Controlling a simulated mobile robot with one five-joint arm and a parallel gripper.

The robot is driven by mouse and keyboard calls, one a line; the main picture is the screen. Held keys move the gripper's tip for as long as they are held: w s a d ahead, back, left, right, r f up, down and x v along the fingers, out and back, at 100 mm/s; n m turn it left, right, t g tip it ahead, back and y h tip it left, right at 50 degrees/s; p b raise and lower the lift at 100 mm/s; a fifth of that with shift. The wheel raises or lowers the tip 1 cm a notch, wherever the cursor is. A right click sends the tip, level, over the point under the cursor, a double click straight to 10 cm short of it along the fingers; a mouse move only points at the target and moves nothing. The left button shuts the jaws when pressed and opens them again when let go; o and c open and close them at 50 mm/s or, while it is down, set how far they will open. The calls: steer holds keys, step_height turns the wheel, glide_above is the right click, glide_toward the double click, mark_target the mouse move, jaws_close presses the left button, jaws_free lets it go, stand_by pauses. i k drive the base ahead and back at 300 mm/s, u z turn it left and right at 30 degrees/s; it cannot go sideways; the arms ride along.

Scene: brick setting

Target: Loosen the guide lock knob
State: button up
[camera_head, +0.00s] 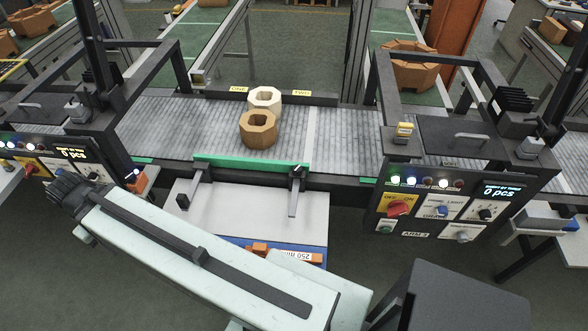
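A green guide rail (250,163) runs along the near edge of the grey roller conveyor (165,130). Two dark brackets hold it, a left one (199,186) and a right one (293,200). A small dark knob-like part (298,171) sits at the top of the right bracket, by the rail's right end. It is too small to tell whether it is tight or loose. My pale arm crosses the lower left, with a dark ribbed part at its upper-left end. I cannot make out my gripper's fingers in this view.
A white octagonal ring (265,99) and a brown one (258,129) stand on the conveyor behind the rail. Control panels, one at left (65,160) and one at right (450,205), flank a white shelf (247,222).

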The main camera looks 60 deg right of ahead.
mark_target(296, 169)
steer(key=z, duration=2.1)
